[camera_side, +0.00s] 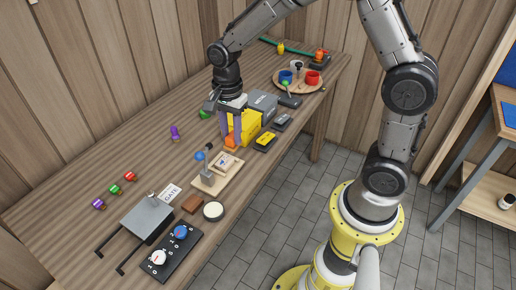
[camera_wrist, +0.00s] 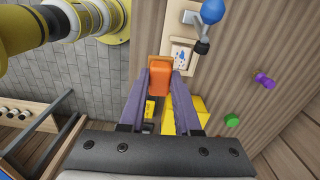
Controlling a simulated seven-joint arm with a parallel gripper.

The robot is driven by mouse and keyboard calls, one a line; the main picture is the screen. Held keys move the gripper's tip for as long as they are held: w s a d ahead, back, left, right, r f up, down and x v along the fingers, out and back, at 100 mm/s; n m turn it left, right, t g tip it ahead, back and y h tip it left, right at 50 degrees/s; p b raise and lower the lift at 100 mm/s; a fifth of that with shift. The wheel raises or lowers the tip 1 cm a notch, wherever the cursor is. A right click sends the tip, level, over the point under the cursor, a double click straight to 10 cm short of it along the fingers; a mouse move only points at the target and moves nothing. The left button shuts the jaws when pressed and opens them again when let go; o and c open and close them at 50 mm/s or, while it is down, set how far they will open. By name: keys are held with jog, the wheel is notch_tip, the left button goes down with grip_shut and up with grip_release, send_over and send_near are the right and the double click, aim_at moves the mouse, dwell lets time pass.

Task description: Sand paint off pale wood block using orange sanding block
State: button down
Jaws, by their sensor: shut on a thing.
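My gripper (camera_side: 231,138) points down over the bench with its purple fingers shut on the orange sanding block (camera_side: 231,142). In the wrist view the orange sanding block (camera_wrist: 160,78) sits between the fingertips. The pale wood block (camera_side: 223,161) lies on a light board (camera_side: 232,178), just in front of the sanding block in the side view. In the wrist view the pale block (camera_wrist: 182,57) shows dark and bluish paint marks on its top, just beyond the fingertips. The sanding block appears close to it; whether they touch I cannot tell.
A clamp with a blue ball knob (camera_side: 200,156) stands on the board. A yellow box (camera_side: 250,124) and a grey box (camera_side: 263,103) stand close behind my gripper. A brown block (camera_side: 192,203) and a round tin (camera_side: 213,211) lie nearer the front.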

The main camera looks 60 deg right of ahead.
jog(key=shift+w+d+f, duration=0.4)
jog(key=shift+w+f, duration=0.3)
jog(key=shift+f, duration=0.7)
jog(key=shift+w+d+f, duration=0.35)
jog(key=shift+w+f, duration=0.4)
jog(key=shift+f, duration=0.6)
jog(key=shift+w+d+f, duration=0.4)
jog(key=shift+w+f, duration=0.3)
jog(key=shift+f, duration=0.7)
jog(key=shift+a+f, duration=0.55)
jog(key=shift+a, duration=1.15)
jog(key=shift+d, duration=1.75)
notch_tip(320, 180, up, 8)
jog(key=shift+w, duration=0.1)
